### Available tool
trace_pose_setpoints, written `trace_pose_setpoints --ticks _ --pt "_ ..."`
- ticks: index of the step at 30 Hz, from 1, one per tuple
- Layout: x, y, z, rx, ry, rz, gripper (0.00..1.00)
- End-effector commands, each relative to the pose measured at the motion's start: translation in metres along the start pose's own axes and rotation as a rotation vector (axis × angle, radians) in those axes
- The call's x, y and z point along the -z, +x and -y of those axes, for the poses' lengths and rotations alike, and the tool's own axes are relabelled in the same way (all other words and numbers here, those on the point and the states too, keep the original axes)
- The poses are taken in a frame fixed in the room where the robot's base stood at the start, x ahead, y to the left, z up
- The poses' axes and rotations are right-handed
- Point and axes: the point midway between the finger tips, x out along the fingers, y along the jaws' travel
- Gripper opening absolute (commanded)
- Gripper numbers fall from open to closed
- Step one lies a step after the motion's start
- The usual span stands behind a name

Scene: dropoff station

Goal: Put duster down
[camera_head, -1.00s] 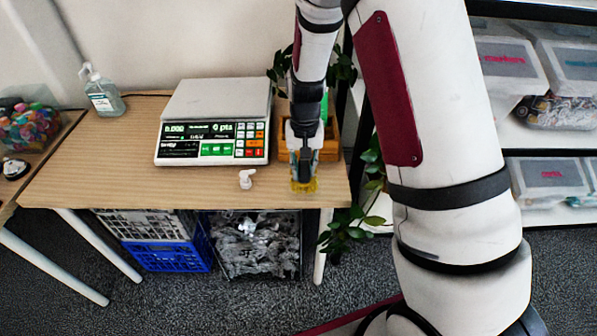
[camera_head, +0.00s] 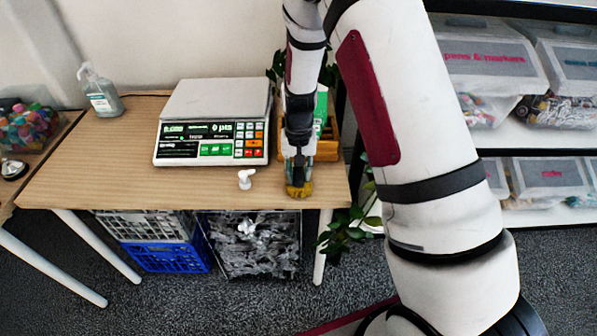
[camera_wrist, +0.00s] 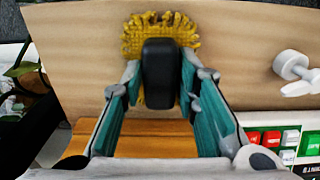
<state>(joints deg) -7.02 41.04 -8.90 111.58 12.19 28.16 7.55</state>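The duster has a yellow fringed head (camera_head: 299,190) and a black handle (camera_wrist: 162,75). In the head view it is at the table's front right edge, in front of the wooden box. My gripper (camera_head: 298,172) points down over it. In the wrist view my gripper's teal-lined fingers (camera_wrist: 161,82) are on both sides of the black handle, with their tips close against it. The yellow fringe (camera_wrist: 135,37) spreads over the wooden tabletop (camera_wrist: 85,55). I cannot tell for sure whether the duster rests fully on the table (camera_head: 90,180).
A scale (camera_head: 213,122) stands left of my gripper, with a small white pump piece (camera_head: 245,179) in front of it. A wooden box (camera_head: 328,146) is behind. A sanitizer bottle (camera_head: 101,92) stands back left. The table's left front is clear. Plants are at the right.

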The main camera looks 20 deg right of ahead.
Motion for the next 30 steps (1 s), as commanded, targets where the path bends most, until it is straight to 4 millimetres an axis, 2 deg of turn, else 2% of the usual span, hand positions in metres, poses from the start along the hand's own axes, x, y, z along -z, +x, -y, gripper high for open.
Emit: trace_pose_setpoints --ticks 10,14,17,27,30 --pt "0.000 -0.001 0.000 0.000 0.000 0.000 0.45" --pt "0.000 -0.010 0.001 0.001 -0.001 -0.002 0.45" --pt "0.001 -0.025 0.001 0.002 -0.002 -0.004 0.45" --pt "0.000 -0.093 0.001 0.001 -0.002 -0.003 0.45" --pt "0.000 -0.107 0.001 0.001 -0.001 -0.002 0.45"
